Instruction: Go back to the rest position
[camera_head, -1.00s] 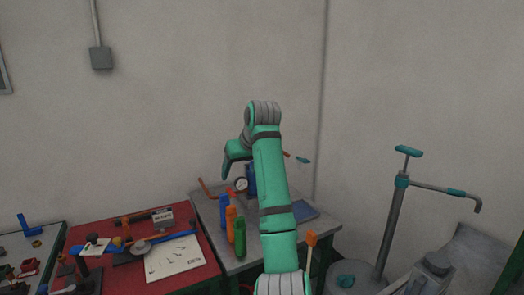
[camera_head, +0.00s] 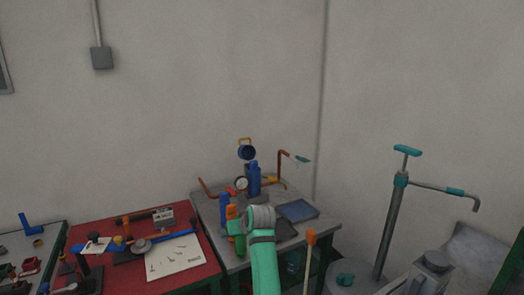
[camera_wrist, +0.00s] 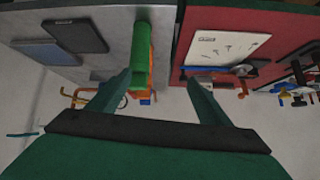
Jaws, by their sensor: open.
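My gripper (camera_wrist: 160,90) shows in the wrist view with its two fingers wide apart and nothing between them held. Beyond the fingers, a green cylinder (camera_wrist: 141,55) stands on the grey table, close to the left finger in the picture. In the head view my arm (camera_head: 262,255) is folded low in front of the grey table (camera_head: 325,228); its gripper end is hidden there. The green cylinder (camera_head: 240,246) shows just left of my arm.
A red table (camera_head: 95,225) with tools and a white sheet (camera_head: 175,258) is at left. A tall pump (camera_head: 392,220) stands at right.

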